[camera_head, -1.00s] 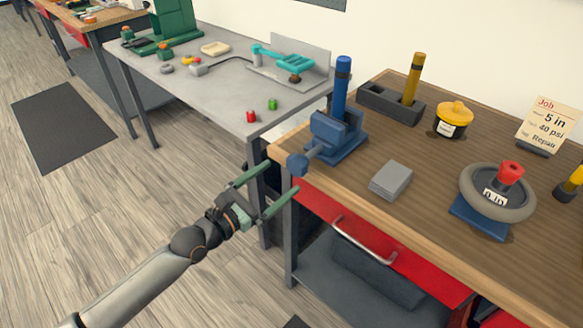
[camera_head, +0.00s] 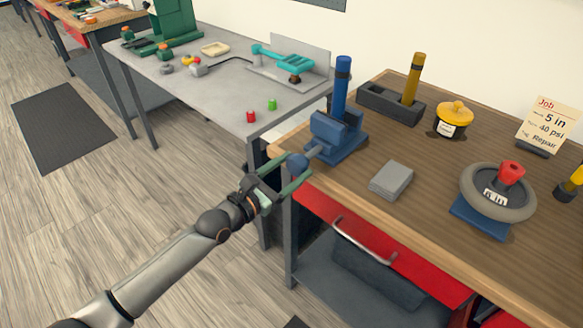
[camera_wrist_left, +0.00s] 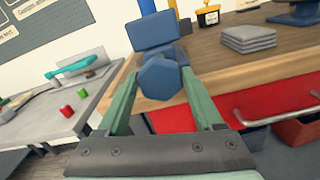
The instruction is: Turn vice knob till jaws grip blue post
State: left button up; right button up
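The blue vice (camera_head: 337,137) stands at the left corner of the wooden bench. Its blue knob (camera_head: 297,164) sticks out past the bench's front edge, toward my left gripper. The blue post (camera_head: 342,88) stands upright at the vice; whether the jaws touch it cannot be told. My left gripper (camera_head: 292,175) is open, its green fingers on either side of the knob. In the left wrist view the faceted knob (camera_wrist_left: 160,78) sits centred between the spread finger tips; contact cannot be made out. My right gripper is out of view.
The wooden bench (camera_head: 440,190) also holds grey pads (camera_head: 391,181), a wheel with a red knob (camera_head: 497,190), a yellow-lidded pot (camera_head: 453,118) and a dark block with a yellow post (camera_head: 390,103). A red drawer (camera_head: 400,255) lies below. A grey table (camera_head: 215,90) stands left.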

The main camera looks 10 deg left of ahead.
pick_arm(q)
jog(key=c, duration=0.9)
jog(key=shift+o, duration=0.2)
jog(key=shift+m, duration=0.3)
